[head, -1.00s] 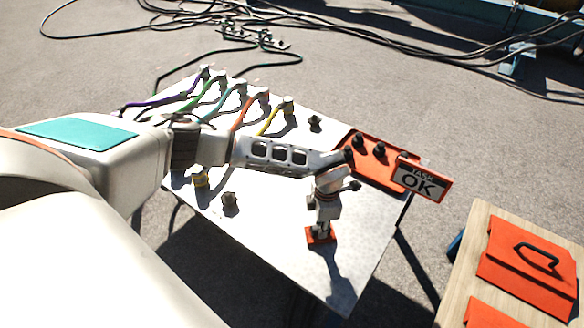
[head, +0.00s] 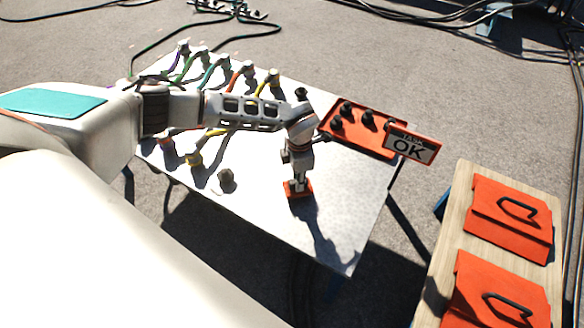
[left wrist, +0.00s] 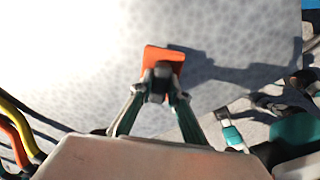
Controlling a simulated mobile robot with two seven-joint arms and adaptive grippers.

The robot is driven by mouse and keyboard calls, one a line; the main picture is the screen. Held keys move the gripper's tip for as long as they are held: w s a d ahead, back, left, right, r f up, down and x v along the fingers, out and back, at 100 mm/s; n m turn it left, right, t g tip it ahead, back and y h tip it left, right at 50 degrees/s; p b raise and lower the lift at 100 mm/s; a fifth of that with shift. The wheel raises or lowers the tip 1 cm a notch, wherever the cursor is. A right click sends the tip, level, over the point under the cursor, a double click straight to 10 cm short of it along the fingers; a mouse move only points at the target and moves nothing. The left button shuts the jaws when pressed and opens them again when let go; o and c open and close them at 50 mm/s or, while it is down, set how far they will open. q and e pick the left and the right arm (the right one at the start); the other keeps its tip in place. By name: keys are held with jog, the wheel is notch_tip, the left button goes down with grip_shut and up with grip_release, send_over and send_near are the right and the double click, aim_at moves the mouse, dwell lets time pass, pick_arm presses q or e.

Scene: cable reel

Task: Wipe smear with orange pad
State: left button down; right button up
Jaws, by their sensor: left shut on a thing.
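My left gripper (head: 298,176) points down over the pale tabletop (head: 250,210), shut on the orange pad (head: 300,191). In the left wrist view the orange pad (left wrist: 164,54) sits between the gripper's fingertips (left wrist: 160,88), held by a dark grip on its top. The pad is at or very near the table surface; I cannot tell whether it touches. Its shadow falls to the lower right. I cannot make out a smear on the bright surface. Teal and black parts (left wrist: 292,130) at the right edge of the left wrist view may be my right gripper; its jaws are unclear.
Plugs with coloured cables (head: 222,72) line the table's far-left side. A wooden bench (head: 448,215) holds orange sheets.

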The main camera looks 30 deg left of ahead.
pick_arm(q)
jog(key=shift+d+r, duration=0.1)
jog(key=shift+r, duration=0.7)
jog(key=shift+r+p, duration=0.7)
notch_tip(320, 180, up, 2)
jog(key=shift+r+p, duration=0.1)
jog(key=shift+p, duration=0.55)
jog(key=shift+s+r, duration=0.1)
jog(key=shift+r, duration=0.15)
jog(key=shift+f, duration=0.15)
pick_arm(e)
jog(key=s+d, duration=0.1)
jog(key=s+d+f, duration=0.1)
jog(key=shift+s+d+h, duration=0.2)
jog(key=shift+s+h, duration=0.2)
jog(key=shift+w+r, duration=0.1)
jog(key=shift+w, duration=0.05)
